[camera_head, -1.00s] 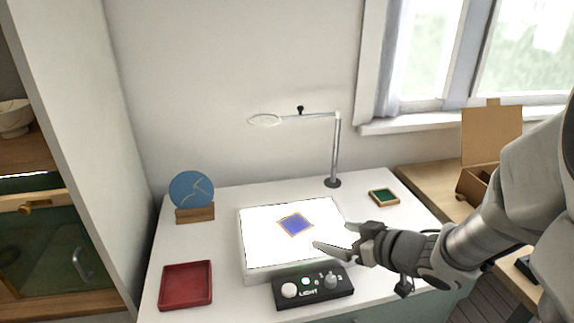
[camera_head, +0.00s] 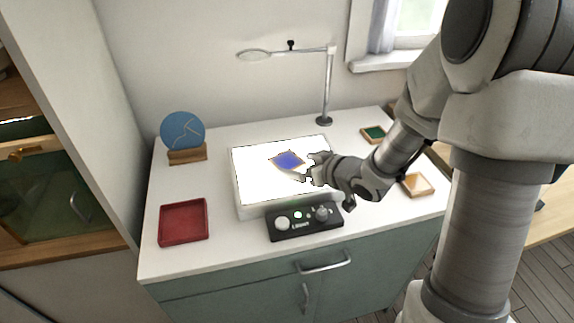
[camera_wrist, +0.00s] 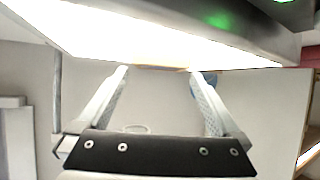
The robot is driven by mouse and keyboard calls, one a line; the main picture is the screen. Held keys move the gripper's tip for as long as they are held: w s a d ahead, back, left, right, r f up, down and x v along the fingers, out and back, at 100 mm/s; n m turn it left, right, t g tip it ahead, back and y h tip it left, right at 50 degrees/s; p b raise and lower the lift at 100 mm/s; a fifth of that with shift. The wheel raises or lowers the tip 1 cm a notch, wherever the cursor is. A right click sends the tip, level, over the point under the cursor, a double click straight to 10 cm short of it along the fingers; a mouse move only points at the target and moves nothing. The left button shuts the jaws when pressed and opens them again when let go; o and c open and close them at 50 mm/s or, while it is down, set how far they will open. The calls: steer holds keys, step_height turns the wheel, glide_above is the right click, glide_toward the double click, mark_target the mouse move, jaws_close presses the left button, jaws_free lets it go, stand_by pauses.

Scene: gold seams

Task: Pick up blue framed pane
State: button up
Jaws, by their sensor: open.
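The blue framed pane (camera_head: 288,159) lies flat on the glowing white light table (camera_head: 247,185). It has a blue centre and a thin frame. My gripper (camera_head: 306,168) is open and empty at the pane's right side, low over the light table. One fingertip appears near the pane's lower right edge; I cannot tell whether it touches. In the wrist view, a thin wooden edge, likely the pane's frame (camera_wrist: 160,68), shows between the tips of my open gripper (camera_wrist: 158,76). The pane's blue face is not visible there.
A control box (camera_head: 304,222) stands before the light table, and a red tray (camera_head: 183,222) lies left. A blue disc (camera_head: 183,131) stands in a wooden holder. A magnifier lamp (camera_head: 327,90) rises behind. A green framed pane (camera_head: 373,134) and an amber one (camera_head: 416,185) lie right.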

mark_target(288, 162)
steer(key=shift+x, duration=1.55)
steer(key=shift+r, duration=0.1)
steer(key=c, duration=1.2)
